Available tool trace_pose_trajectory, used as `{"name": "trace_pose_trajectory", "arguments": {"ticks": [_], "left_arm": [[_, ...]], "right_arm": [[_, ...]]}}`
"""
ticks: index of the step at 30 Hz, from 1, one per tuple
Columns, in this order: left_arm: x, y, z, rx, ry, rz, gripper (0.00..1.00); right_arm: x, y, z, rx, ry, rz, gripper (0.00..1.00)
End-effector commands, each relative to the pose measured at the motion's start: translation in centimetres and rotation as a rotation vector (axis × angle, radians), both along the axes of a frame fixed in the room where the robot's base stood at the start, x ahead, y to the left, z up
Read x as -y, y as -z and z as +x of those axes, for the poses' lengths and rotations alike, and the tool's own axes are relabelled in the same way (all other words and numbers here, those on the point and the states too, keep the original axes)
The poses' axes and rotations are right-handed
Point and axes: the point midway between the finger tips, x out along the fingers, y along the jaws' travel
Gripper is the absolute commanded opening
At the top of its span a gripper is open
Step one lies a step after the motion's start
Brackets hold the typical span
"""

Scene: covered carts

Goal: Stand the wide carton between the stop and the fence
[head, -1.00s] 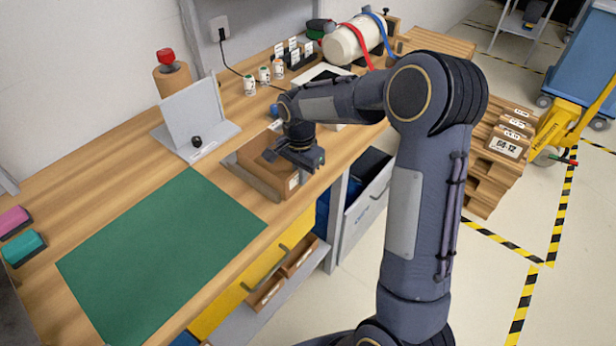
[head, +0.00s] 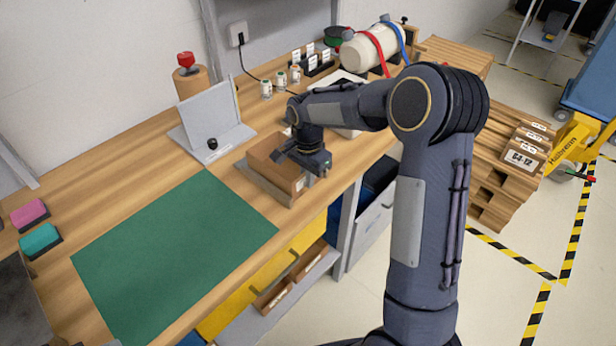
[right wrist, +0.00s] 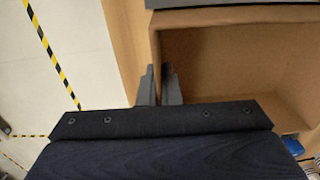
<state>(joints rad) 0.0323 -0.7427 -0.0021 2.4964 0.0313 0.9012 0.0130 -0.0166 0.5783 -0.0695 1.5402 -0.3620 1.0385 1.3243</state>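The wide carton (head: 270,150) is a brown, open-topped box with a white label on its right end, on the wooden bench. A low greyish-brown strip (head: 262,186) runs along its near left side. My right gripper (head: 314,164) is at the carton's right edge. In the right wrist view its fingers (right wrist: 159,88) are close together on either side of the wall of the carton (right wrist: 235,65), apparently shut on it. A grey upright plate (head: 208,110) with a black knob on its foot stands left of the carton. I cannot tell which parts are stop and fence. My left gripper is out of view.
A green mat (head: 175,250) lies flat and clear at the front left. Small jars (head: 280,80), a strapped white cylinder (head: 365,50) and a red-topped brown cylinder (head: 190,78) stand behind.

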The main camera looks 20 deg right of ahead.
Motion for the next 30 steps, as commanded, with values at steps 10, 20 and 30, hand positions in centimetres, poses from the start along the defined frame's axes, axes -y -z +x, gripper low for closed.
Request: {"name": "trace_pose_trajectory", "arguments": {"ticks": [10,20,30], "left_arm": [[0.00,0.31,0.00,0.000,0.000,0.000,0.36],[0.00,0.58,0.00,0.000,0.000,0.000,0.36],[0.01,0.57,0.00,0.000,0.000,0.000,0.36]], "right_arm": [[0.02,0.40,0.01,0.000,0.000,-0.001,0.00],[0.04,0.78,0.01,0.000,0.000,-0.001,0.07],[0.03,0.78,-0.01,0.000,0.000,0.000,0.29]]}}
